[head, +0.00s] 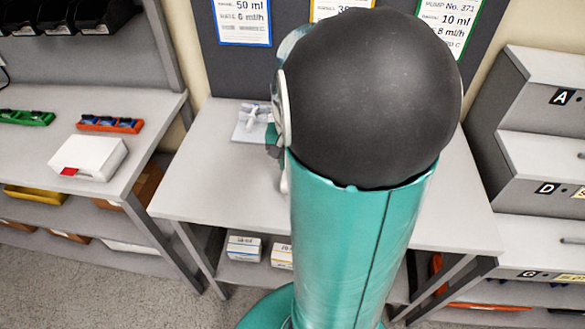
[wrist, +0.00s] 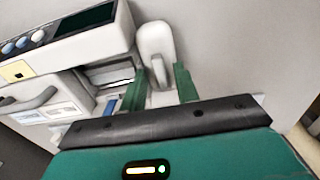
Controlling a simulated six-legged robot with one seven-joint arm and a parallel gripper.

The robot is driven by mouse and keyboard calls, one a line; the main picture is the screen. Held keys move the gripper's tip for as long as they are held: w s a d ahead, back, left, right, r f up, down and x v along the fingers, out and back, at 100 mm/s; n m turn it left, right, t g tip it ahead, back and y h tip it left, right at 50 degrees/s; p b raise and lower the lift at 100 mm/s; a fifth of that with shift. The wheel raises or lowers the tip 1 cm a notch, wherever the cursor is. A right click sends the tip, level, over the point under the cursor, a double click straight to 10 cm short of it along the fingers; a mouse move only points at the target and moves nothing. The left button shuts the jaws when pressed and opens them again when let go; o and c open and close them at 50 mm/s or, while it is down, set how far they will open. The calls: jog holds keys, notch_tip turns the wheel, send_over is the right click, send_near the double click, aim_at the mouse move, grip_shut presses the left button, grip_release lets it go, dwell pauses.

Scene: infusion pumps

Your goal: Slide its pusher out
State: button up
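In the wrist view, a white pump (wrist: 75,38) with a dark screen and several round buttons stands at the upper left. A pale, rounded upright piece (wrist: 154,42), possibly the pusher, stands right of the pump and just beyond my fingertips. My gripper (wrist: 160,72) has its two green fingers apart, in front of this piece. A gap shows between the fingers, and I see no clear contact. In the head view my own arm covers the pump and most of the gripper.
In the head view, a small pale fitting (head: 250,118) sits on the grey table (head: 195,190), left of my arm. A white box (head: 88,157) and an orange tray (head: 110,124) are on the left bench. Lettered drawers (head: 540,155) stand at right. The table's front left is clear.

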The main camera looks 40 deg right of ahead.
jog(key=shift+c, duration=0.2)
jog(key=c, duration=0.5)
jog(key=shift+w+a, duration=0.8)
jog(key=shift+w, duration=0.25)
jog(key=shift+w+a, duration=0.8)
jog(key=shift+w, duration=0.2)
jog(key=shift+w+a, duration=0.8)
jog(key=shift+w, duration=0.25)
jog(key=shift+w+a, duration=0.15)
jog(key=shift+w, duration=0.1)
jog(key=o, duration=0.5)
jog(key=shift+o, duration=0.2)
notch_tip(320, 180, up, 7)
